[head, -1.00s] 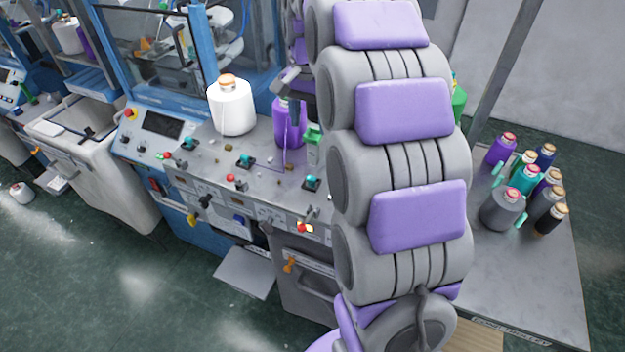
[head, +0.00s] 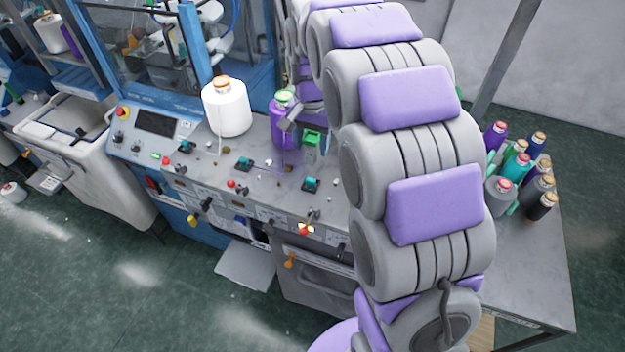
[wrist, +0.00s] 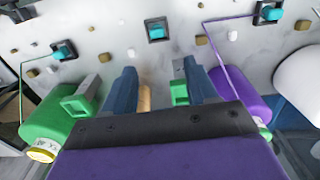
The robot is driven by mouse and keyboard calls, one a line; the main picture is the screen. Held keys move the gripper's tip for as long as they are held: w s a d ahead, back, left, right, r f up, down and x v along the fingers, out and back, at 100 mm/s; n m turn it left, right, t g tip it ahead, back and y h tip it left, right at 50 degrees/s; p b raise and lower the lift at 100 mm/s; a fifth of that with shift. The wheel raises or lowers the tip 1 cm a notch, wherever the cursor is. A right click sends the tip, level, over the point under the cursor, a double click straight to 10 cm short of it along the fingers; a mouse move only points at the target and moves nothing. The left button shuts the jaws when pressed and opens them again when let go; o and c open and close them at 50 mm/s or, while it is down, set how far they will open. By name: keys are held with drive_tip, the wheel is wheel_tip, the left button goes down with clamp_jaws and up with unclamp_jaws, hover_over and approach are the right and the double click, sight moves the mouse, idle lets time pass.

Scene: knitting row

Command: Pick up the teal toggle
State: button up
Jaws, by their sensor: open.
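Three teal toggles on dark square bases show on the grey panel in the head view: left (head: 187,146), middle (head: 244,163) and right (head: 311,184). The wrist view also shows three teal toggles, at left (wrist: 63,50), middle (wrist: 155,31) and right (wrist: 271,13). I cannot tell which one is meant. My gripper (wrist: 161,82) is open, its two blue fingers apart with no toggle between them. The middle toggle lies beyond the fingertips, roughly in line with the gap. In the head view the arm hides most of my gripper.
A white cone (head: 227,108) and a purple cone (head: 285,122) stand on the panel, with green blocks (head: 312,148) beside. A green cone (wrist: 55,118) is left in the wrist view. Several cones (head: 520,165) stand on the right table (head: 525,265). Purple yarn crosses the panel.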

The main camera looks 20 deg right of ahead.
hover_over(311, 178)
drive_tip(key=f, duration=0.6)
drive_tip(key=shift+w+d, duration=0.1)
drive_tip(key=shift+w, duration=0.3)
drive_tip(key=f, duration=0.2)
drive_tip(key=f+p, duration=0.1)
drive_tip(key=f, duration=0.1)
drive_tip(key=shift+s+f, duration=0.1)
drive_tip(key=shift+s, duration=0.25)
drive_tip(key=shift+w+f, duration=0.1)
drive_tip(key=shift+f, duration=0.4)
drive_tip(key=c, duration=0.9)
